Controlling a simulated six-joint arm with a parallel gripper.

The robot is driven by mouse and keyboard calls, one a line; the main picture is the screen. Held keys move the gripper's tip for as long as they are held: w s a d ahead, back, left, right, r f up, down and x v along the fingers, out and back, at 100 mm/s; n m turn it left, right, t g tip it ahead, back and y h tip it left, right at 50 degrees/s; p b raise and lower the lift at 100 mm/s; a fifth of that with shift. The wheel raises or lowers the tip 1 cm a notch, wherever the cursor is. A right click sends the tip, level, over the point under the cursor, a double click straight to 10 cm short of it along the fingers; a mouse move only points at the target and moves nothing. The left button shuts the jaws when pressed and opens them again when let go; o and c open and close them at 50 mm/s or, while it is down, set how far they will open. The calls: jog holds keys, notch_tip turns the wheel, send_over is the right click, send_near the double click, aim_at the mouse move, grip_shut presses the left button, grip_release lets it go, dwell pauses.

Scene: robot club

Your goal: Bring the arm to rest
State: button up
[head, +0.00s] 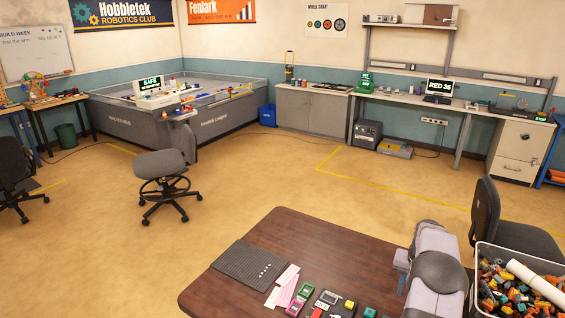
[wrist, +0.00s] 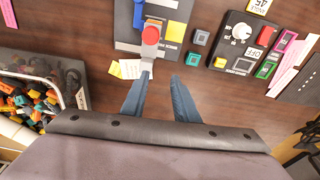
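My gripper (wrist: 160,76) shows in the wrist view as two blue-grey fingers with a clear gap between their tips. Nothing is held between them. The fingers are over the brown table, just in front of a blue-and-grey device with a red round top (wrist: 150,36). I cannot tell how high they are above the table. In the head view my arm stands over the right part of the brown table (head: 220,290), and its gripper end is hidden or out of frame.
A bin of colourful parts (wrist: 47,66) stands left in the wrist view. A dark box with a white knob (wrist: 241,32) lies right, beside small coloured blocks (wrist: 196,52). In the head view a dark grey mat (head: 240,262) lies on the table; bare wood is at its left front.

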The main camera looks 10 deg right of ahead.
jog(key=s+a+r+n, duration=0.2)
jog(key=a+r, duration=0.2)
jog(key=a, duration=0.8)
jog(key=s+a+r+n, duration=0.2)
jog(key=a+r, duration=0.2)
jog(key=a, duration=0.8)
jog(key=s+a+n+g+y, duration=0.1)
jog(key=s+a+n, duration=0.3)
jog(key=s+a, duration=1.2)
notch_tip(320, 180, down, 22)
jog(key=s+d+b, duration=0.1)
jog(key=s+b, duration=0.1)
jog(key=b, duration=1.9)
jog(key=shift+d+r, duration=0.15)
jog(key=shift+d, duration=0.15)
